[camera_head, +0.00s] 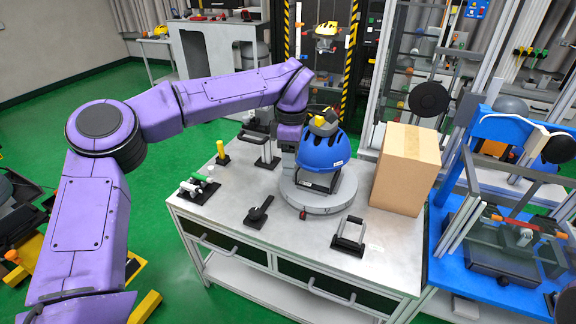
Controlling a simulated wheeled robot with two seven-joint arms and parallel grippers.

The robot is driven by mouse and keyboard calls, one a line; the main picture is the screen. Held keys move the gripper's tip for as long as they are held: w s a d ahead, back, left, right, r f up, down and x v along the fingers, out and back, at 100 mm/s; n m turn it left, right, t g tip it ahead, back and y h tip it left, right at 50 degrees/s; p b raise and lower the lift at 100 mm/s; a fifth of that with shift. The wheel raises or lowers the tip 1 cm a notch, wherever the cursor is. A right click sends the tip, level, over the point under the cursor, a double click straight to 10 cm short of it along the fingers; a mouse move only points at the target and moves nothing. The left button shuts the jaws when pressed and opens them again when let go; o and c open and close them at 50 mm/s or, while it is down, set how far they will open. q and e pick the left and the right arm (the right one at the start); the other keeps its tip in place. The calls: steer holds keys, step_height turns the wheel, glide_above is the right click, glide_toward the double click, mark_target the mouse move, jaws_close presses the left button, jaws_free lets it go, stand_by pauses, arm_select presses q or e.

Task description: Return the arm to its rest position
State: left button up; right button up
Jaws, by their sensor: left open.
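My purple left arm reaches in from the left and bends down over the metal table. My left gripper (322,121), grey and yellow, is at the top of a blue helmet (322,153). It is open; its fingertips are small here, and I cannot tell whether they touch the helmet. The helmet sits upright on a round grey base (312,196) on the table. My right gripper is not in view.
A cardboard box (406,168) stands on the table (376,262) right of the helmet. Black-based fixtures (198,190) and a handle stand (349,234) are on the tabletop. A blue-framed rig (490,268) is at the right.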

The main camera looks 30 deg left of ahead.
arm_select(q)
steer(key=shift+s, duration=0.35)
steer(key=shift+w, duration=0.15)
